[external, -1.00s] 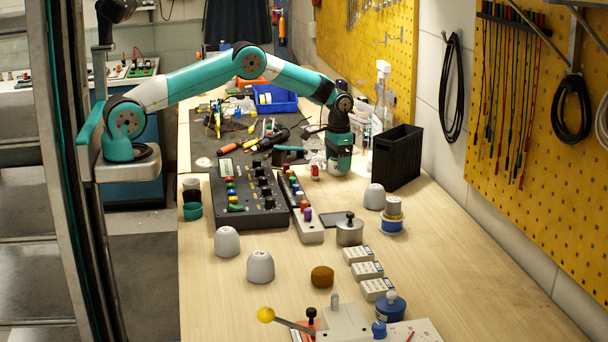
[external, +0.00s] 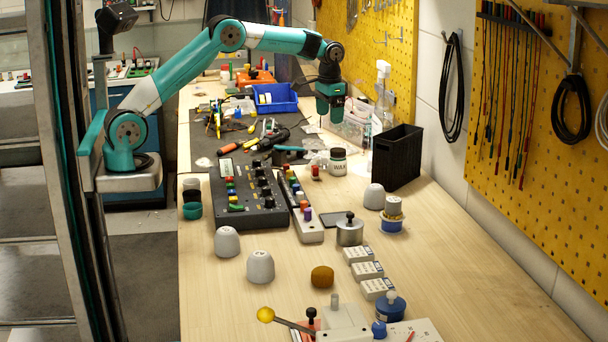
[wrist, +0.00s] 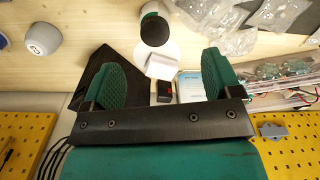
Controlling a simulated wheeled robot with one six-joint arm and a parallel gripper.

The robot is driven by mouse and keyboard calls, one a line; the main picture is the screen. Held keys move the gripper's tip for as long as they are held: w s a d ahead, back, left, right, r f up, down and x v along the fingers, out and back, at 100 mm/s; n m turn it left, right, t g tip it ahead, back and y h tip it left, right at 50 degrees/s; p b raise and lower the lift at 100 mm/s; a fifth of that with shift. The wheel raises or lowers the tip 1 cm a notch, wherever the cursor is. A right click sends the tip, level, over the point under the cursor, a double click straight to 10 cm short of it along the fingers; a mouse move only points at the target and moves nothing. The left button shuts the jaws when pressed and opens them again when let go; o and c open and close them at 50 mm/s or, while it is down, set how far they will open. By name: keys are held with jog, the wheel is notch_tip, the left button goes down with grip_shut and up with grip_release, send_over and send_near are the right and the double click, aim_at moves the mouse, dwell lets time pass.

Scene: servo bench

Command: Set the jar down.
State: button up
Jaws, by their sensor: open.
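The jar (external: 338,162) is pale, with a dark lid and a label that seems to read WAX. It stands upright on the bench, left of the black bin. In the wrist view the jar's dark lid (wrist: 154,30) is seen from above, beyond the fingertips. My gripper (external: 330,118) is raised above and slightly left of the jar, clear of it. In the wrist view my gripper (wrist: 163,72) has its two green pads wide apart, with nothing held between them.
The black bin (external: 396,158) stands close to the right of the jar. A clear spray bottle (external: 382,85) and plastic bags are behind. A control box (external: 248,195) and a button strip are to the left. The bench's right front is mostly bare.

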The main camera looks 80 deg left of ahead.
jog(key=s+a+r+n+y, duration=0.15)
jog(key=s+r, duration=0.25)
jog(key=s, duration=0.6)
jog(key=s+d+r+n+y, duration=0.15)
jog(key=s+r, duration=0.25)
jog(key=s, duration=0.6)
jog(key=s+a+f+n+y, duration=0.1)
jog(key=s+f, duration=0.1)
jog(key=s, duration=1.8)
jog(key=shift+f+n, duration=0.3)
